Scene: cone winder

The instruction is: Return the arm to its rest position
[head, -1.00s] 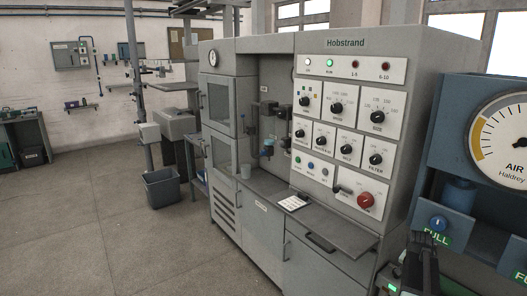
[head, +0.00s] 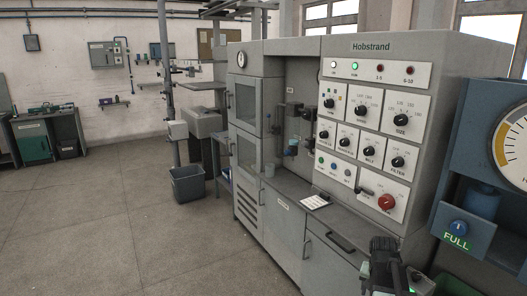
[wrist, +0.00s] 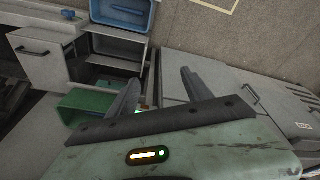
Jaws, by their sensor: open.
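My arm shows low at the right of the head view, in front of the Hobstrand machine's (head: 372,45) lower right part. In the wrist view my gripper (wrist: 160,78) has its two dark fingers spread apart, with nothing between them. Its green body fills the bottom of that view. Past the fingers I see grey cabinet surfaces. In the head view I cannot make out the fingers clearly.
The blue gauge unit (head: 471,125) stands close on the right. The machine's grey shelf (head: 335,222) juts out left of my arm. The wrist view shows a blue bin (wrist: 122,14) and a green bin (wrist: 88,104). Floor (head: 95,215) at the left is open.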

